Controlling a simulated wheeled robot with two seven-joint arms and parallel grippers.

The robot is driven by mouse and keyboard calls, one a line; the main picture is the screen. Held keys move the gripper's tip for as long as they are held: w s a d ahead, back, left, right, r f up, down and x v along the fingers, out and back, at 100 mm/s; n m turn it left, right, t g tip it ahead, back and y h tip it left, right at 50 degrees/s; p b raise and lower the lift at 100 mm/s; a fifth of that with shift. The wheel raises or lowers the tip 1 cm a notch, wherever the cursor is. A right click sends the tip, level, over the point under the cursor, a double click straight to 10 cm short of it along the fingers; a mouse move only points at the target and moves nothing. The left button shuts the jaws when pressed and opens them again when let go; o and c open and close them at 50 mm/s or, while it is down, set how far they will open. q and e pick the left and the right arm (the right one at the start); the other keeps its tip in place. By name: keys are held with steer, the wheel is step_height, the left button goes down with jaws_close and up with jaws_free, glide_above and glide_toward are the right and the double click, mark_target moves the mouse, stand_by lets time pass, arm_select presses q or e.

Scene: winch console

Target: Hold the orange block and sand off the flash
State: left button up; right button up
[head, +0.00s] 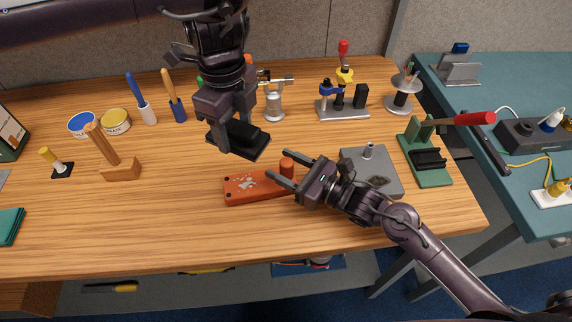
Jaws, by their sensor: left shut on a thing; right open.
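The orange block (248,188) lies flat on the wooden bench, with pale rough flecks on its top and dark holes at its left end. A short orange post (286,166) rises at its right end. My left gripper (236,130) is shut on a black sanding block (246,141) with a flat pad beneath. It appears to hold it above the bench, behind the orange block and apart from it. My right gripper (291,166) is open at the block's right end. Its fingers reach to either side of the post; I cannot tell whether they touch it.
A grey metal plate (378,180) lies right of my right gripper. A green fixture with a red-handled lever (430,165) stands farther right. Clamps and stands (342,105) line the back.

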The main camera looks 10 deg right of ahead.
steer(key=shift+c, duration=0.2)
jaws_close()
stand_by(0.6)
